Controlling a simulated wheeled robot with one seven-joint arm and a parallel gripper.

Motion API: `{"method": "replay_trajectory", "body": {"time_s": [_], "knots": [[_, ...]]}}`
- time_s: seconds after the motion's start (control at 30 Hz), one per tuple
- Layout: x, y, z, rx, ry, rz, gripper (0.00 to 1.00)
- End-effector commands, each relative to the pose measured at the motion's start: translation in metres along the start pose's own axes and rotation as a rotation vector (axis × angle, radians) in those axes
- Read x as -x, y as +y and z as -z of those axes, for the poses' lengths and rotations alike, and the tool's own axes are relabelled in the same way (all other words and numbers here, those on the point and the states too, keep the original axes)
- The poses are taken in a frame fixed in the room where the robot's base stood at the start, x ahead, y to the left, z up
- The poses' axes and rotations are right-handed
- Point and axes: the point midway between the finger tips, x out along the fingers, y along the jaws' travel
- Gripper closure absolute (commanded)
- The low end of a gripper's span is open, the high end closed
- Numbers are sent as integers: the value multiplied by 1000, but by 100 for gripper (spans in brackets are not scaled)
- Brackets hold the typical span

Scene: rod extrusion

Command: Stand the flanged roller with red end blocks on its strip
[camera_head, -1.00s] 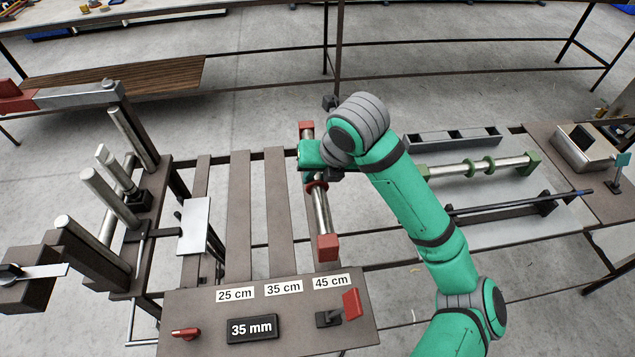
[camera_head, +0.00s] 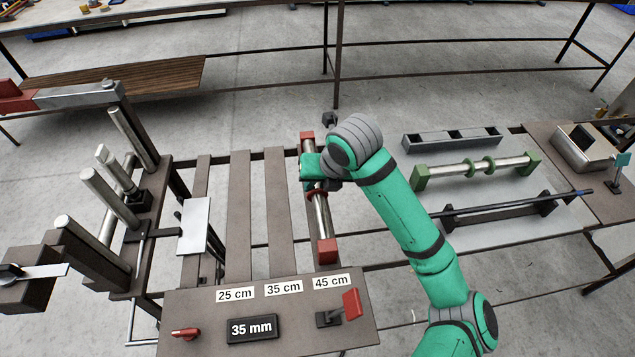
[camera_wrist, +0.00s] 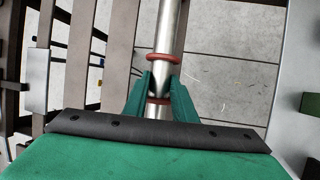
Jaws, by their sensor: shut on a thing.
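The flanged roller with red end blocks (camera_head: 321,215) lies lengthwise over the right side of the slatted frame, its near red block behind the "45 cm" label (camera_head: 331,281). My gripper (camera_wrist: 160,88) is shut on its silver shaft, between two red flanges in the wrist view. The end blocks are out of that view. A brown strip (camera_wrist: 149,30) shows just left of the shaft there. I cannot tell whether the blocks touch a strip. My gripper and wrist hide the roller's middle in the head view.
Two bare brown strips (camera_head: 239,215) and (camera_head: 280,215) lie to the left. A panel (camera_head: 190,310) with length labels, a "35 mm" display and red handles is in front. A roller with green blocks (camera_head: 480,167) stands at right. Metal posts (camera_head: 108,198) rise at left.

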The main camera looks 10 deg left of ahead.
Motion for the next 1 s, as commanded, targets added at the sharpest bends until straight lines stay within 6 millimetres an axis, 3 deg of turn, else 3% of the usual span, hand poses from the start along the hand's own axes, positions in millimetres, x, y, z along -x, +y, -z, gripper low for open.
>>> {"method": "replay_trajectory", "body": {"time_s": [0.03,0.1,0.53,1.0], "knots": [[0,0,0,0,0,0,71],[0,0,0,0,0,0,57],[9,0,-2,0,-2,0,57],[95,-1,-2,-1,-3,2,57]]}}
